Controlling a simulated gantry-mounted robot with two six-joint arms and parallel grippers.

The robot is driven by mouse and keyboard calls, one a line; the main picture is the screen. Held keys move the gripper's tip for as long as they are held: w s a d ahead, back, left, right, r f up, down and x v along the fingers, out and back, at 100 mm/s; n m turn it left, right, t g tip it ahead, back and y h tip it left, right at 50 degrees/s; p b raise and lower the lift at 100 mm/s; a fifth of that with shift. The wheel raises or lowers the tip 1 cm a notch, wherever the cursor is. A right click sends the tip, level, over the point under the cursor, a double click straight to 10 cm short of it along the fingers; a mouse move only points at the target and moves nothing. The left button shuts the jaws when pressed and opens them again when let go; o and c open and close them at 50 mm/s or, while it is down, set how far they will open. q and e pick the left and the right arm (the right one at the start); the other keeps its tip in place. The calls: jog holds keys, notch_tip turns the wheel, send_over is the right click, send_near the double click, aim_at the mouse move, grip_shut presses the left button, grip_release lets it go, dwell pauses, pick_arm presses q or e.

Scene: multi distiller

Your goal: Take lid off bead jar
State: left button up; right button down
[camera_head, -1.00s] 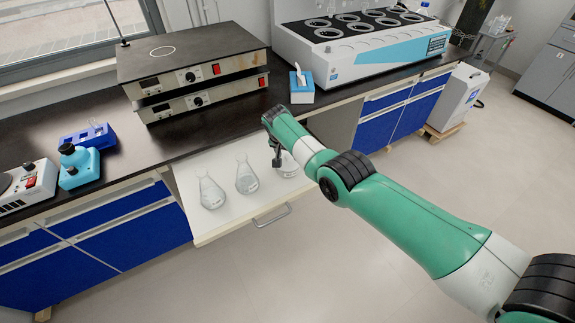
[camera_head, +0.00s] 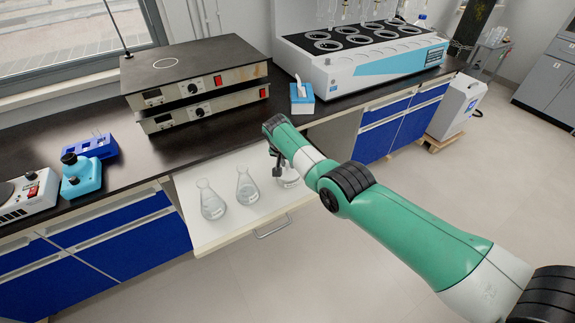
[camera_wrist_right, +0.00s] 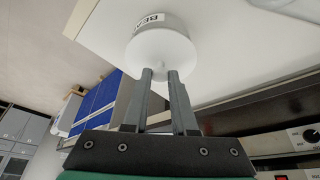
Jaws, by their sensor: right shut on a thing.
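I see no clear gap between lid and jar. In the head view, the jar (camera_head: 288,181) stands in the open drawer, partly hidden by my right gripper (camera_head: 277,168) and wrist above it. My left gripper is not in view.
Two glass flasks, a left one (camera_head: 212,204) and a right one (camera_head: 246,188), stand in the white drawer (camera_head: 215,235) left of the jar. The dark counter above holds stacked hot plates (camera_head: 190,70), a blue tissue box (camera_head: 302,100) and a white multi-position unit (camera_head: 365,65).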

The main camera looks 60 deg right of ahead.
aim_at(288, 173)
jog(key=r+p, duration=0.1)
jog(key=p, duration=0.1)
jog(key=r+p, duration=0.4)
jog(key=shift+s+a+r, duration=0.1)
jog(key=shift+s+a, duration=0.25)
jog(key=shift+a, duration=0.05)
jog(key=s+a+r+p, duration=0.7)
jog(key=s+a+p, duration=0.2)
jog(key=shift+a, duration=0.15)
jog(key=shift+f, duration=0.1)
